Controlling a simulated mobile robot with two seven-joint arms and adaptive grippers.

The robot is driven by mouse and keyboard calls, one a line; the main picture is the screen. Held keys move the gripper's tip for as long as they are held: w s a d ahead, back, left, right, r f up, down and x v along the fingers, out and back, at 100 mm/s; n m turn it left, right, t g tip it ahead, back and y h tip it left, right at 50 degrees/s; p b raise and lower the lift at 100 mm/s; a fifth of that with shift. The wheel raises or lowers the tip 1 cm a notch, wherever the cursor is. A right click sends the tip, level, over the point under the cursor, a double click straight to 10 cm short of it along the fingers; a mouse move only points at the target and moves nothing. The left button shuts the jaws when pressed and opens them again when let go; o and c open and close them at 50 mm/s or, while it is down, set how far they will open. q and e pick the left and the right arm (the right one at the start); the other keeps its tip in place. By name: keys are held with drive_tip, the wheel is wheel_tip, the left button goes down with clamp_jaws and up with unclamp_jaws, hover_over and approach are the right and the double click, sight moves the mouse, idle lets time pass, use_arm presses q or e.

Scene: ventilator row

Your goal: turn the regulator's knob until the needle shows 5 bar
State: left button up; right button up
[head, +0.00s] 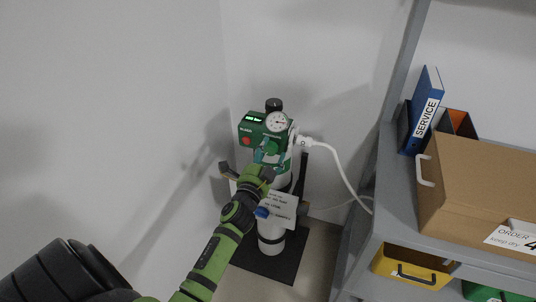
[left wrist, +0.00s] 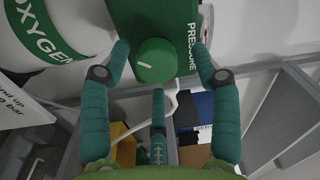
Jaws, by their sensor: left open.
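The regulator (head: 252,128) is a green box on top of a white oxygen cylinder (head: 271,229), with a lit display and a red button. Its round white gauge (head: 277,121) faces me; the needle is too small to read. The knob (left wrist: 156,61) is a green disc with a white mark, beside the word PRESSURE in the left wrist view. My left gripper (head: 268,153) is in front of the regulator. In the left wrist view its open teal fingers (left wrist: 161,70) stand on both sides of the knob, with visible gaps. My right gripper is not in view.
A white hose (head: 340,160) curves right from the regulator. A paper tag (head: 281,208) hangs at the cylinder, which stands on a dark mat (head: 283,266). A grey shelf (head: 398,205) on the right holds a cardboard box (head: 480,190), a blue binder (head: 427,105) and a yellow bin (head: 405,267).

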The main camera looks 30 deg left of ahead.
use_arm(q)
drive_tip(key=shift+s+d+f, duration=0.1)
drive_tip(key=shift+s+f, duration=0.1)
drive_tip(key=shift+s, duration=0.3)
drive_tip(key=v, duration=1.1)
drive_tip(key=shift+r, duration=0.2)
drive_tip(key=s+d+f+n+g+h+p, duration=0.1)
drive_tip(key=s+d+f+g, duration=0.15)
drive_tip(key=f, duration=0.55)
drive_tip(key=s+d+f+n+g+h+p, duration=0.1)
drive_tip(key=s+d+f+n+g, duration=0.15)
drive_tip(key=f, duration=0.65)
drive_tip(key=s+d+f+n+g+h+p, duration=0.1)
drive_tip(key=d+f+g+h+p, duration=0.15)
drive_tip(key=f, duration=0.55)
drive_tip(key=s+d+f+n+g+p, duration=0.1)
drive_tip(key=s+d+f+g, duration=0.1)
drive_tip(key=s+f, duration=0.45)
drive_tip(key=s+d+f+n+g, duration=0.1)
drive_tip(key=s+f+g, duration=0.2)
drive_tip(key=s+f, duration=0.4)
drive_tip(key=s+f+n+g+p, duration=0.1)
drive_tip(key=s+f+g, duration=0.1)
drive_tip(key=s, duration=0.7)
drive_tip(key=s+f+n+g, duration=0.1)
drive_tip(key=s+g, duration=0.1)
drive_tip(key=s, duration=0.7)
drive_tip(key=shift+a+f+n+p, duration=0.35)
drive_tip(key=shift+f+p, duration=0.05)
drive_tip(key=shift+g, duration=0.25)
